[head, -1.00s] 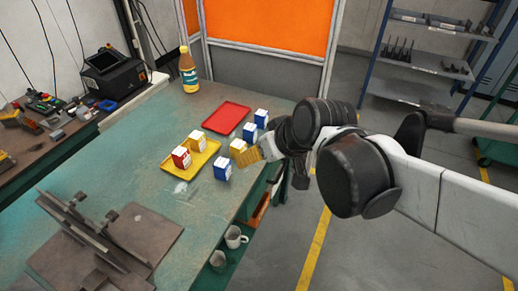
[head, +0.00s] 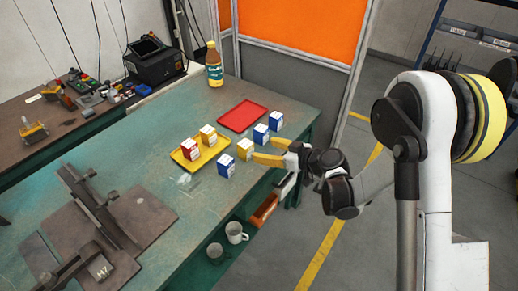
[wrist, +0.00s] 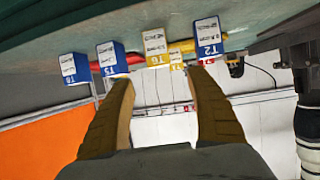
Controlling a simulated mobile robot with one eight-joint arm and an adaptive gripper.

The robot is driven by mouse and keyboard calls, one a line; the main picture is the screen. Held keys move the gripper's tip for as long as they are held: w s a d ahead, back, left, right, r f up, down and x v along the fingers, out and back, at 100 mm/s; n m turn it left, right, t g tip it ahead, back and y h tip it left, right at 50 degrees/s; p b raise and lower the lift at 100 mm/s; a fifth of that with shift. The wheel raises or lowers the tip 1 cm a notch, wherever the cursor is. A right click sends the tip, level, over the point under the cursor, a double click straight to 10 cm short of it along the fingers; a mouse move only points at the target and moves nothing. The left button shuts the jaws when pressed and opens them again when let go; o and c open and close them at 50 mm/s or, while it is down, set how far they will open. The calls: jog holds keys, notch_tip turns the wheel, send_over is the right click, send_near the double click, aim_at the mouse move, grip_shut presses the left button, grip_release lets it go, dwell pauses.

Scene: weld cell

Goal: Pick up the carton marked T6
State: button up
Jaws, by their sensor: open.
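The T6 carton is a yellow box with a white label (wrist: 156,48). It stands on the green workbench in the head view (head: 244,149), in a row between blue cartons T5 (wrist: 112,58) and T2 (wrist: 208,37). My gripper (head: 263,150) is open at the bench's right edge, its yellow fingers pointing at T6. In the wrist view the scene is upside down and T6 shows beyond the gap between the two fingertips (wrist: 160,78). Nothing is held. Whether the fingertips flank T6 or stop short of it, I cannot tell.
Blue carton T8 (wrist: 74,68) stands at the row's far end. A yellow tray (head: 187,163) holds a red carton (head: 190,149) and a yellow carton (head: 208,135). An empty red tray (head: 242,115) and a bottle (head: 214,66) are farther back. A metal fixture (head: 95,205) occupies the near left.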

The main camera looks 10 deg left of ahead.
aim_at(250, 146)
jog(key=b+x, duration=0.1)
jog(key=x, duration=0.4)
jog(key=shift+a+f, duration=0.2)
jog(key=b+x, duration=0.3)
jog(key=x, duration=0.2)
jog(key=shift+w+f, duration=0.15)
jog(key=shift+w, duration=0.05)
jog(key=shift+c, duration=0.2)
jog(key=c, duration=1.3)
